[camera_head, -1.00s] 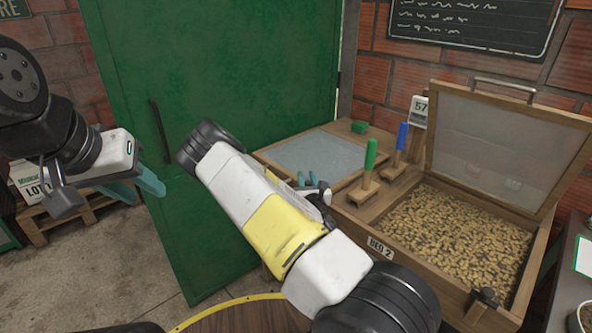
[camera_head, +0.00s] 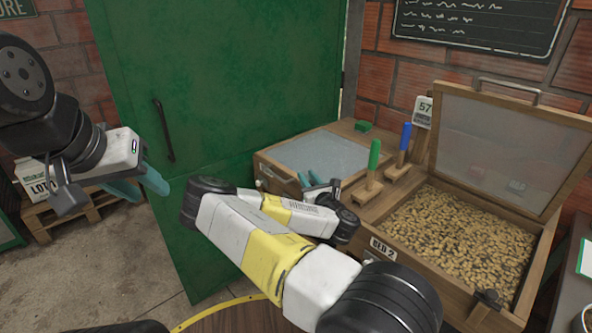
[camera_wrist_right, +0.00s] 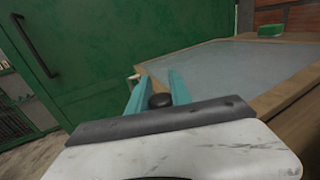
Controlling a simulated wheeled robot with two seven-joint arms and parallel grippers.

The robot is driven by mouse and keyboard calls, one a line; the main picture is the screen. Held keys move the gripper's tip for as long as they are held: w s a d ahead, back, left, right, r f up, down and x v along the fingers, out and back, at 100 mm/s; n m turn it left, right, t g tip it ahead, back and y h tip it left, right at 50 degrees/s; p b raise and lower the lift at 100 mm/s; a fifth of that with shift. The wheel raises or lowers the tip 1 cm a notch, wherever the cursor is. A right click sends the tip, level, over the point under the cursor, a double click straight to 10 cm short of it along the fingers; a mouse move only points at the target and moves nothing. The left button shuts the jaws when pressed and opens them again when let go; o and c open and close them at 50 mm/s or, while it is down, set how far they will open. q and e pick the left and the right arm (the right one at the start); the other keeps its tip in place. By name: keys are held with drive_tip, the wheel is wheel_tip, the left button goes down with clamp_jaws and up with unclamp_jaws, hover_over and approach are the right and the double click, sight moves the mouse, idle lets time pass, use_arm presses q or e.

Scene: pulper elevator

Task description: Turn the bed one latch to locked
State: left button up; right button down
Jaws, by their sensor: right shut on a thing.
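Bed one is the left wooden box with a closed grey screen lid (camera_head: 322,153). My right gripper (camera_head: 311,178) is at its front edge, with its teal fingers pointing at the box. In the right wrist view, a round black knob, which looks like the bed one latch (camera_wrist_right: 160,100), sits between the teal fingers, and the gripper is shut on it. The rest of the latch is hidden, so its setting cannot be told. My left gripper (camera_head: 137,188) is open and empty, in front of the green door, away from the beds.
Bed 2 (camera_head: 383,246) stands open at the right, full of beans, with a black latch (camera_head: 487,298) in front. The green door (camera_head: 220,110) is close at the left.

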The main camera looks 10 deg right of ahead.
sight(312, 184)
drive_tip(key=shift+r, duration=0.15)
drive_tip(key=c, duration=1.2)
unclamp_jaws()
drive_tip(key=shift+c, duration=0.2)
drive_tip(key=s, duration=0.5)
drive_tip(key=s+d, duration=0.1)
drive_tip(key=s, duration=0.1)
drive_tip(key=shift+s, duration=0.35)
